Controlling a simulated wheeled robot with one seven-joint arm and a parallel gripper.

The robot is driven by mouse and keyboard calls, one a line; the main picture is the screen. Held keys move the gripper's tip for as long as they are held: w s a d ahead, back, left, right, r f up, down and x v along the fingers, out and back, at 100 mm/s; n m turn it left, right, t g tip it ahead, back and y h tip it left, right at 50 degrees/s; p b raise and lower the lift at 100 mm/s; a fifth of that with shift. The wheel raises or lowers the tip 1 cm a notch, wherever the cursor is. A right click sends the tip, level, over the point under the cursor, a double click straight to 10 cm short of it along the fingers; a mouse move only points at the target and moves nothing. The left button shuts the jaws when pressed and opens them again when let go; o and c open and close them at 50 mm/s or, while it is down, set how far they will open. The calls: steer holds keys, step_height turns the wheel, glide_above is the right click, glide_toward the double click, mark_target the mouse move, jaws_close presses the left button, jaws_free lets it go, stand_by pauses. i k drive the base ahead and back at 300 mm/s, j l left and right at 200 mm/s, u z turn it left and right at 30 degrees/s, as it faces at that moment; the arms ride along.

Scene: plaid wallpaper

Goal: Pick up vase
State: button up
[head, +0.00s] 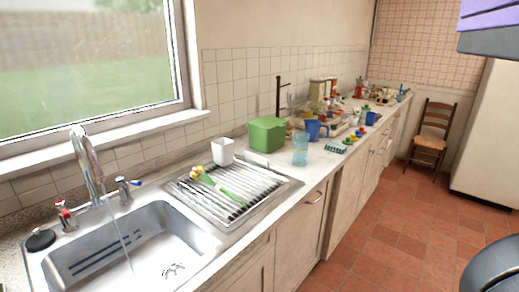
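I cannot tell for certain which object is the vase. A translucent light-blue cylindrical vessel (300,149) stands upright on the counter, right of the draining area. A white square-sided container (223,151) stands at the back of the drying rack. Farther along the counter are blue mugs, one of them (314,130) just behind the light-blue vessel. My gripper cannot be made out. Only dark and purple parts, possibly of my arm, show at the right edge.
The counter (264,221) runs along the left wall with a sink (150,246), a drying rack (228,190) and a green box (266,134). Clutter crowds its far end. The tiled floor (380,240) is open; a wooden chair (432,127) stands at the back.

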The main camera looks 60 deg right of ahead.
mark_target(301, 138)
steer(key=z, duration=1.7)
